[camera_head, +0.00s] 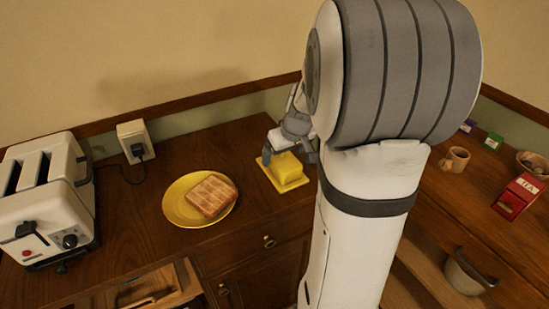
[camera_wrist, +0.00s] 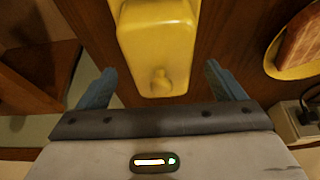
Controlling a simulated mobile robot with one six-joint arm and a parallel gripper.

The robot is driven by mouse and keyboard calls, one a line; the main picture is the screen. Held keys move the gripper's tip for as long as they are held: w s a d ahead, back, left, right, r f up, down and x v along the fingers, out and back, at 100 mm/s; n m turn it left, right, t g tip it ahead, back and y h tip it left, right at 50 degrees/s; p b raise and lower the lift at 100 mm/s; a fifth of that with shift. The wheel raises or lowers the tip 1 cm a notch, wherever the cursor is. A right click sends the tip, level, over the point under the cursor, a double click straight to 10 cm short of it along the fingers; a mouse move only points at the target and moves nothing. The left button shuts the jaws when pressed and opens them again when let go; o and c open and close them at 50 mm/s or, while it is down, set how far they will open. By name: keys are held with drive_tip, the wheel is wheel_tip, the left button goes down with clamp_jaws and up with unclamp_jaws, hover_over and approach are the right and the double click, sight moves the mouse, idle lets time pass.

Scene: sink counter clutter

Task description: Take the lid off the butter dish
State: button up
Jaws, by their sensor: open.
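The butter dish is yellow: a flat base (camera_head: 292,184) with a block-shaped lid (camera_head: 289,165) sitting on it. It stands on the wooden counter, right of the plate of toast. In the wrist view the lid (camera_wrist: 158,38) shows with a small round knob (camera_wrist: 160,82) towards the gripper. The base's edge shows only at the top of that view. My gripper (camera_wrist: 160,68) is open and empty, with one blue-grey finger on each side of the lid's near end and a gap at both sides. In the head view my arm partly hides the gripper.
A yellow plate (camera_head: 177,205) with toast (camera_head: 211,196) lies left of the dish. A white toaster (camera_head: 42,195) stands further left, near a wall socket (camera_head: 132,132).

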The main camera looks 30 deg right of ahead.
drive_tip(key=shift+x, duration=1.5)
drive_tip(key=shift+c, duration=0.2)
drive_tip(key=shift+r, duration=0.1)
drive_tip(key=c, duration=1.1)
